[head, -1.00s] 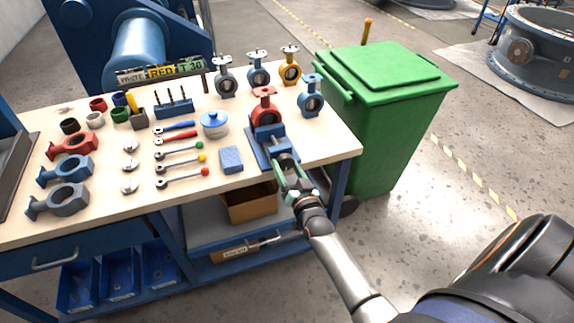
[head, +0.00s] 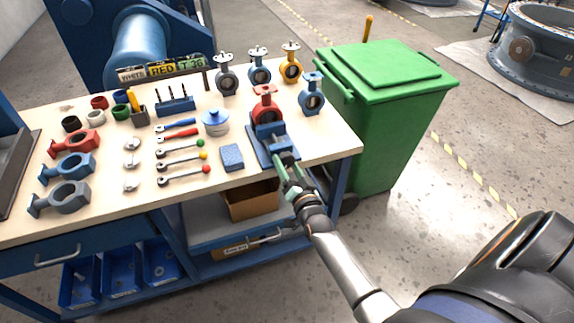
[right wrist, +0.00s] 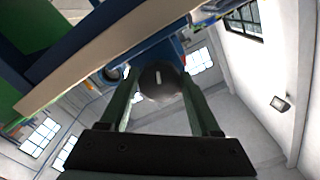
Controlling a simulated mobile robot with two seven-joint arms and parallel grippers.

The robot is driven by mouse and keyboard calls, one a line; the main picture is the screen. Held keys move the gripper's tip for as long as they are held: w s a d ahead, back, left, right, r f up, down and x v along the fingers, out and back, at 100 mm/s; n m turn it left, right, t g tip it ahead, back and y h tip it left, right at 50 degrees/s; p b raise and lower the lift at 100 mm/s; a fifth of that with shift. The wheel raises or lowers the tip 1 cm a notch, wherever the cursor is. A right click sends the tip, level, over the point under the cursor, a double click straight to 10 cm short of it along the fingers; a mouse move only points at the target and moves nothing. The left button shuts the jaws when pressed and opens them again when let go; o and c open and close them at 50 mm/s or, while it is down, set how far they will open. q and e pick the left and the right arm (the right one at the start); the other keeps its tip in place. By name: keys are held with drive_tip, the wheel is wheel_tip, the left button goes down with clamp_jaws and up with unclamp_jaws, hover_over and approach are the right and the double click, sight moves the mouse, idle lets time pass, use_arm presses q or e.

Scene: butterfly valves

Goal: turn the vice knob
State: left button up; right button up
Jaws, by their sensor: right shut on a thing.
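The blue vice (head: 262,146) stands at the front right of the workbench, with a red butterfly valve body (head: 266,104) in it. My right gripper (head: 284,166) reaches the front of the vice from the lower right and covers the knob in the head view. In the right wrist view, the round dark vice knob (right wrist: 160,83) with a short white mark, nearly upright, sits between the two green fingers. My right gripper (right wrist: 162,95) is shut on it, one finger on each side. My left gripper is in no view.
A green bin (head: 390,120) stands close to the bench's right end. An open cardboard box (head: 250,202) sits below.

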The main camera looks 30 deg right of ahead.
drive_tip(key=o, duration=1.4)
drive_tip(key=shift+s, duration=0.1)
drive_tip(key=v, duration=1.2)
drive_tip(key=shift+s+p, duration=0.2)
drive_tip(key=shift+p, duration=0.1)
drive_tip(key=s+a+f+n+g+y+p, duration=0.1)
drive_tip(key=s+a+f+n+g+y, duration=0.1)
drive_tip(key=s+a+f+n, duration=0.1)
drive_tip(key=s+a+f+n+g+y+p, duration=0.1)
drive_tip(key=s+a+f+n+g+y, duration=0.1)
drive_tip(key=s+a+n, duration=0.3)
drive_tip(key=s+a+f+n+g+y+p, duration=0.1)
drive_tip(key=s+a+f+n+g+y, duration=0.1)
drive_tip(key=s+a+f+n+g, duration=0.2)
drive_tip(key=shift+s+a+f+y, duration=0.2)
drive_tip(key=shift+s+a+y, duration=0.1)
drive_tip(key=shift+s+a, duration=0.75)
